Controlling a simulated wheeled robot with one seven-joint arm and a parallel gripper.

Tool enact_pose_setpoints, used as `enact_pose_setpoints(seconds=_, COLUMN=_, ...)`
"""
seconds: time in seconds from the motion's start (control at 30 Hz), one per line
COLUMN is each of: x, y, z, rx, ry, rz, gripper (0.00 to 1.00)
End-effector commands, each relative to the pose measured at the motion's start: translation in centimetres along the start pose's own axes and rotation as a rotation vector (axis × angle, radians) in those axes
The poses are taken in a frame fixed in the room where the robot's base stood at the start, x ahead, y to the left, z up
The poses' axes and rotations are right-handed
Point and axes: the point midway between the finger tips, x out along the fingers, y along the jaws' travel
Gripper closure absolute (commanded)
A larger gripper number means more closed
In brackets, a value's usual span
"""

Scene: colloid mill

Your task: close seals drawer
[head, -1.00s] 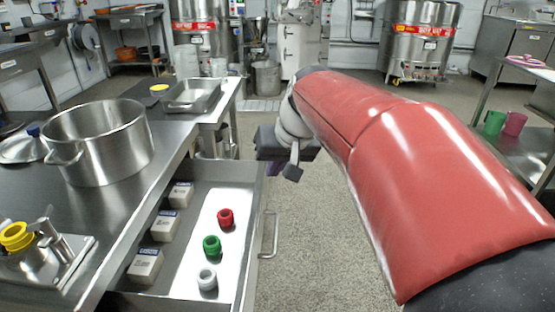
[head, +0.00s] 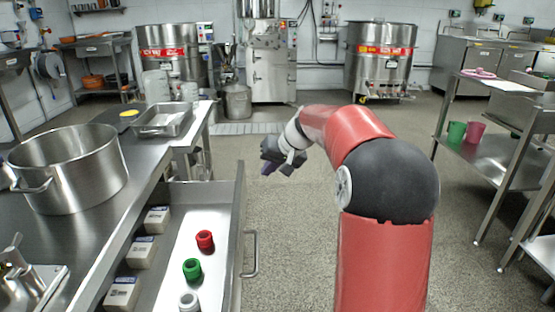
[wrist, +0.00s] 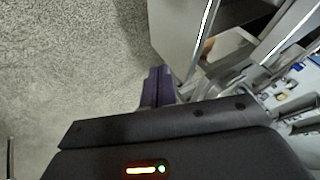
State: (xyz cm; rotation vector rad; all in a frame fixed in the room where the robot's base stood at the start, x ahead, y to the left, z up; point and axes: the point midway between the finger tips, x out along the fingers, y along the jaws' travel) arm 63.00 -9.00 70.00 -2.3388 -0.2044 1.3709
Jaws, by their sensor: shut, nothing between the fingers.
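The seals drawer (head: 237,225) is pulled out from under the steel bench at the left of the head view. Its bar handle (head: 251,254) is on the right-hand front face. Inside lie a red seal (head: 205,240), a green seal (head: 192,268), a grey-white seal (head: 189,301) and several labelled boxes (head: 142,252). My gripper (head: 267,172) is in the air beyond the drawer's far right corner, apart from it. In the wrist view its purple-dark fingers (wrist: 157,86) are shut and empty, with the floor beneath and steel edges to the right.
A large steel pot (head: 68,170) stands on the bench. A metal tray (head: 165,120) lies on the far table (head: 193,128). The floor (head: 290,240) right of the drawer is clear.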

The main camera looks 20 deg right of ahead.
Motion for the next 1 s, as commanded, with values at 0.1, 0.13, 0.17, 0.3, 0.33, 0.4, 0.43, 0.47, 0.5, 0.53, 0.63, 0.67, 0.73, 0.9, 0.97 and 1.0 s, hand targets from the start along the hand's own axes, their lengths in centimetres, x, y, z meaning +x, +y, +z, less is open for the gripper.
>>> enact_pose_setpoints(seconds=0.1, x=1.9, y=-0.9, z=0.0, rx=-0.004, ry=-0.003, rz=-0.003, gripper=1.00)
enact_pose_setpoints(seconds=0.13, x=2.1, y=-1.4, z=0.0, rx=-0.005, ry=-0.002, rz=-0.002, gripper=1.00)
enact_pose_setpoints(seconds=0.17, x=2.3, y=-1.8, z=0.0, rx=-0.004, ry=-0.001, rz=-0.002, gripper=1.00)
enact_pose_setpoints(seconds=0.3, x=3.0, y=-3.0, z=0.0, rx=-0.002, ry=-0.002, rz=-0.001, gripper=1.00)
enact_pose_setpoints(seconds=0.33, x=3.1, y=-3.2, z=0.0, rx=-0.002, ry=-0.001, rz=-0.001, gripper=1.00)
enact_pose_setpoints(seconds=0.4, x=3.3, y=-3.5, z=0.0, rx=-0.002, ry=-0.001, rz=-0.001, gripper=1.00)
enact_pose_setpoints(seconds=0.43, x=3.3, y=-3.5, z=0.0, rx=-0.002, ry=-0.001, rz=0.000, gripper=1.00)
enact_pose_setpoints(seconds=0.47, x=3.4, y=-3.6, z=0.0, rx=-0.001, ry=0.000, rz=0.000, gripper=1.00)
enact_pose_setpoints(seconds=0.5, x=3.4, y=-3.6, z=0.0, rx=-0.001, ry=0.000, rz=0.000, gripper=1.00)
enact_pose_setpoints(seconds=0.53, x=3.4, y=-3.6, z=0.0, rx=-0.001, ry=0.000, rz=0.000, gripper=1.00)
enact_pose_setpoints(seconds=0.63, x=3.4, y=-3.6, z=0.0, rx=-0.001, ry=0.000, rz=0.000, gripper=1.00)
enact_pose_setpoints(seconds=0.67, x=3.4, y=-3.6, z=0.0, rx=-0.001, ry=0.000, rz=0.000, gripper=1.00)
enact_pose_setpoints(seconds=0.73, x=3.4, y=-3.6, z=0.0, rx=-0.001, ry=0.000, rz=0.000, gripper=1.00)
enact_pose_setpoints(seconds=0.9, x=3.5, y=-4.0, z=0.0, rx=-0.001, ry=-0.001, rz=0.000, gripper=1.00)
enact_pose_setpoints(seconds=0.97, x=3.7, y=-4.4, z=0.0, rx=-0.002, ry=-0.002, rz=-0.001, gripper=1.00)
enact_pose_setpoints(seconds=1.0, x=3.9, y=-4.8, z=0.1, rx=-0.004, ry=-0.003, rz=-0.001, gripper=1.00)
